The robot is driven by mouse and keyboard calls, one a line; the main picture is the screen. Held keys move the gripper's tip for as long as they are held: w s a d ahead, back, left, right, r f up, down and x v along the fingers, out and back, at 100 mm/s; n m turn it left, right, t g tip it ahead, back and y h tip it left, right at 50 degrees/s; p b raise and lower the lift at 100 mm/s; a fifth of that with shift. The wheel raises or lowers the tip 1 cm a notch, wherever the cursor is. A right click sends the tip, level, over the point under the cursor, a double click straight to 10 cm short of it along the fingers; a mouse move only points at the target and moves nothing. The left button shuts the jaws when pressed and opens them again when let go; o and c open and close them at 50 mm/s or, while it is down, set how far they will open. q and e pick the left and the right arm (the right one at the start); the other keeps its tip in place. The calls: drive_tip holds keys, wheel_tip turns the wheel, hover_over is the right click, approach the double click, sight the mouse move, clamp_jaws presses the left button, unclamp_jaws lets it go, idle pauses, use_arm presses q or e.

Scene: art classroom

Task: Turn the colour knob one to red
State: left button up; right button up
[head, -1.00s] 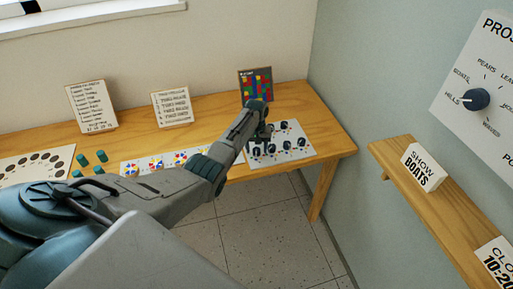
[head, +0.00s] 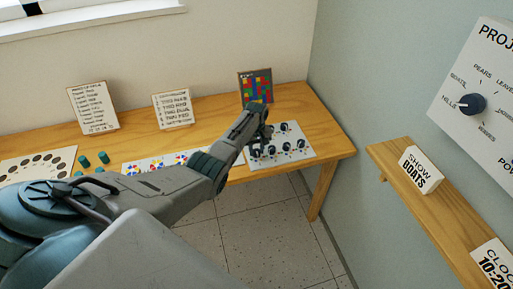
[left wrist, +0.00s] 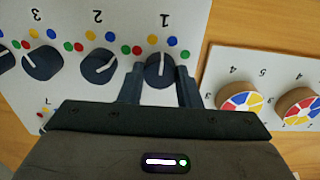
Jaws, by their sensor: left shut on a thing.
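Colour knob one (left wrist: 159,72) is a dark round knob under the printed number 1 in the left wrist view. Red, yellow, blue and green dots lie around its far side. Its pale pointer line aims roughly between the yellow dot (left wrist: 147,40) and the blue dot (left wrist: 172,41); the red dot (left wrist: 136,50) lies to the left. My left gripper (left wrist: 159,84) is shut on this knob, one finger on each side. In the head view my left gripper (head: 262,138) is at the white knob panel (head: 300,155) and hides part of it. My right gripper is not in view.
Knob two (left wrist: 99,66) and knob three (left wrist: 42,63) sit left of knob one in the wrist view. A panel with multicoloured dials (left wrist: 240,100) lies to the right. The wooden table (head: 215,105) carries cards and a colour-grid board (head: 256,86) behind.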

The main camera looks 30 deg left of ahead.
sight(256, 151)
use_arm(q)
drive_tip(key=n+p, duration=0.2)
drive_tip(key=n, duration=0.4)
drive_tip(key=shift+r+n, duration=0.1)
drive_tip(key=shift+n, duration=0.2)
drive_tip(key=n+p, duration=0.1)
drive_tip(key=n, duration=0.5)
idle(0.4)
drive_tip(key=o, duration=1)
drive_tip(key=shift+c, duration=0.2)
drive_tip(key=shift+r+p, duration=0.35)
drive_tip(key=shift+p, duration=0.05)
wheel_tip(256, 151, up, 10)
drive_tip(key=shift+s+f, duration=0.1)
